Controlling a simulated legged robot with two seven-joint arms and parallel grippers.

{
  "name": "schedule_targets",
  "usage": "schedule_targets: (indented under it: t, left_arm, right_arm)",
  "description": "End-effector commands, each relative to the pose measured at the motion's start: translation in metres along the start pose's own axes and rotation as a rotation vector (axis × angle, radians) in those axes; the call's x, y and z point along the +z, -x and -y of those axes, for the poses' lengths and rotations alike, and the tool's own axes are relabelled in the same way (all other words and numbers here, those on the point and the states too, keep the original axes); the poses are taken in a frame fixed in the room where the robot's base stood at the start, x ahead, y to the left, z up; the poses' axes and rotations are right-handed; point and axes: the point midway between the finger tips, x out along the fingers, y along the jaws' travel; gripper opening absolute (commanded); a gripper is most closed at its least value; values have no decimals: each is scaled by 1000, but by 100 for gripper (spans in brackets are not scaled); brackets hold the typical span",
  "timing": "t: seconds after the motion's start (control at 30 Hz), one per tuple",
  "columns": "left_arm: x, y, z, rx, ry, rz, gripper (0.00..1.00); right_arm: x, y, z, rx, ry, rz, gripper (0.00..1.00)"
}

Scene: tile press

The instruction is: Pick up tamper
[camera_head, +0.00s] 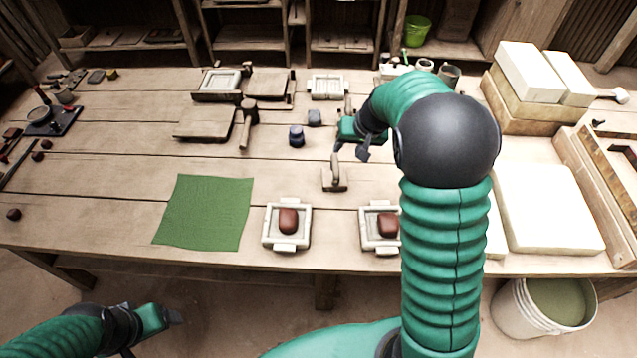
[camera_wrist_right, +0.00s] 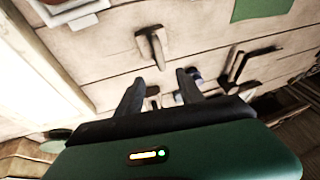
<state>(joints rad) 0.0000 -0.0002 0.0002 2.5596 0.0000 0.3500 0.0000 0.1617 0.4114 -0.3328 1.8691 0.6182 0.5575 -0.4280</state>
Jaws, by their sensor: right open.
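The likely tamper, a small wooden block with an upright handle (camera_head: 335,181), stands on the table just below my right gripper in the head view. In the right wrist view the same wooden piece (camera_wrist_right: 153,43) lies just beyond the fingertips, roughly between them. My right gripper (camera_head: 351,152) is open and empty above the table, apart from the piece; its spread fingers also show in the right wrist view (camera_wrist_right: 159,82). My left gripper (camera_head: 175,317) is off the table's front edge at the lower left; its jaw gap is not clear.
Two white moulds with reddish-brown clay, left (camera_head: 287,240) and right (camera_head: 379,242), sit near the front edge. A green cloth (camera_head: 205,212) lies left of them. White slabs (camera_head: 548,210) fill the right.

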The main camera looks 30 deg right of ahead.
Motion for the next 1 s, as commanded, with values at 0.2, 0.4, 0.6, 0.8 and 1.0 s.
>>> schedule_targets:
  t: [0.2, 0.4, 0.6, 0.8, 1.0]
  left_arm:
    - [2, -10, 0, 0, 0, 0, 76]
    - [3, -13, 0, 0, 0, 1, 76]
    - [4, -16, 0, 0, 0, 1, 76]
    - [4, -18, 0, 0, 0, 1, 76]
    - [4, -17, 0, 0, 0, 1, 76]
  right_arm:
    - [4, -61, 3, 4, 3, 5, 44]
    - [4, -89, 5, 3, 4, 1, 44]
    - [8, -121, 3, 3, 3, 4, 44]
    - [6, -143, 4, 2, 4, 1, 44]
    - [6, -142, 4, 2, 4, 0, 42]
